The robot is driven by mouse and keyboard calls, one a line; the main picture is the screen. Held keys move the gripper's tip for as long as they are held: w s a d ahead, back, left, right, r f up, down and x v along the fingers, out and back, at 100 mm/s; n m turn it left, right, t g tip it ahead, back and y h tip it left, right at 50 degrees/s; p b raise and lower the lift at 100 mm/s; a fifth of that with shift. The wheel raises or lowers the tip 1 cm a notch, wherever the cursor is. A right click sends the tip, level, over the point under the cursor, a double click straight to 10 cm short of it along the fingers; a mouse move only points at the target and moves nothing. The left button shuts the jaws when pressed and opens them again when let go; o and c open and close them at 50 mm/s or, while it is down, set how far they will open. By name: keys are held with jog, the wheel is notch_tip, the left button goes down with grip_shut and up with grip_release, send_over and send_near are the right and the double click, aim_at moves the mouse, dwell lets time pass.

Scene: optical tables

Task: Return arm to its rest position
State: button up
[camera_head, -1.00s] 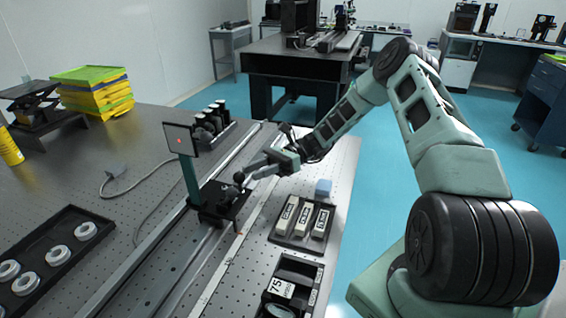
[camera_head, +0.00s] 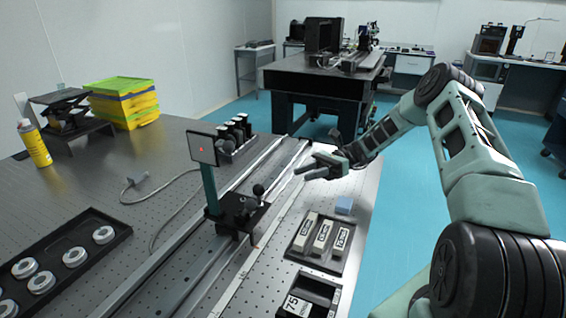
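My arm reaches in from the right over the optical table (camera_head: 182,250). My gripper (camera_head: 304,171) is above the table's right part, behind the blue block. Its two fingers point left and show apart, with nothing seen between them. The upright target plate (camera_head: 203,149), with a red spot on it, stands on a post on a black rail carriage (camera_head: 237,216). A dark ball-ended knob (camera_head: 258,190) is on that carriage. The gripper is to the right of and beyond the knob, apart from it.
A tray with white labelled blocks (camera_head: 323,235), a blue block (camera_head: 344,205) and a dark bin (camera_head: 307,292) lie along the right edge. A black tray of rings (camera_head: 73,257) is at left. Yellow trays (camera_head: 124,103) and a yellow can (camera_head: 35,143) stand farther back.

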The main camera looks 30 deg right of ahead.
jog(key=s+a+n+g+h, duration=0.4)
jog(key=s+a+n+h, duration=0.3)
jog(key=a+h, duration=0.2)
jog(key=s+a+r+n+t+h, duration=0.1)
jog(key=s+r+n+t+h, duration=0.75)
jog(key=n, duration=0.45)
jog(key=s+a+r+n+g, duration=0.1)
jog(key=s+a+n+g, duration=0.1)
jog(key=s+a+n, duration=0.2)
jog(key=s+a+n+g, duration=0.2)
jog(key=s+a+n, duration=0.1)
jog(key=s+a, duration=0.7)
jog(key=a, duration=0.4)
jog(key=shift+s+a+r+n+p, duration=0.25)
jog(key=shift+a+r+n+p, duration=0.05)
jog(key=shift+r+n+p, duration=0.1)
jog(key=shift+g, duration=0.25)
